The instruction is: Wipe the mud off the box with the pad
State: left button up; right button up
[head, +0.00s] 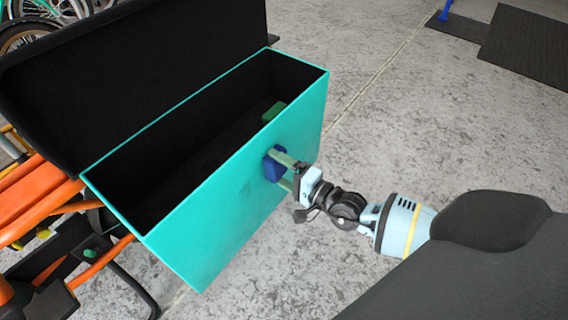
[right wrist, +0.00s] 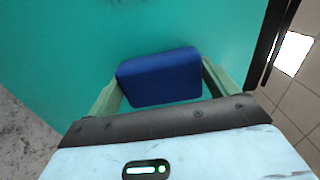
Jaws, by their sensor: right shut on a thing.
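The teal cargo box (head: 210,225) stands open in the head view, mounted on an orange bike frame. My right gripper (head: 282,172) is at the box's front side wall, towards its right end. It is shut on the blue pad (head: 271,165), which is against or very close to the wall. In the right wrist view the pad (right wrist: 160,78) sits between the two greenish fingers, with the teal wall (right wrist: 60,50) behind it. No mud shows on the visible part of the wall; the area behind the pad is hidden. My left gripper is not in view.
The black lid (head: 130,70) is raised behind the box. A small green object (head: 273,111) is inside the box at its right end. Orange bike tubes (head: 50,205) are at the left. The grey floor (head: 440,130) to the right is clear, with dark mats (head: 530,50) beyond.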

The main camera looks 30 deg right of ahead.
aim_at(237, 195)
jog(key=shift+s+a, duration=0.35)
jog(key=shift+a, duration=0.45)
jog(key=shift+a+p, duration=0.1)
jog(key=shift+p, duration=0.2)
jog(key=shift+s+a+p, duration=0.2)
jog(key=shift+a+p, duration=0.05)
jog(key=shift+a, duration=0.35)
jog(key=shift+s+a+p, duration=0.15)
jog(key=shift+a+p, duration=0.05)
jog(key=shift+a, duration=0.35)
jog(key=shift+s+a, duration=0.1)
jog(key=shift+a, duration=0.2)
jog(key=shift+s+a+p, duration=0.25)
jog(key=shift+a+p, duration=0.05)
jog(key=shift+a, duration=0.4)
jog(key=shift+s+a+p, duration=0.25)
jog(key=shift+a+p, duration=0.05)
jog(key=shift+a, duration=0.35)
jog(key=shift+s+a, duration=0.1)
jog(key=shift+a, duration=0.1)
jog(key=shift+s+a+p, duration=0.25)
jog(key=shift+a, duration=0.55)
jog(key=shift+s+a+p, duration=0.2)
jog(key=shift+a, duration=0.6)
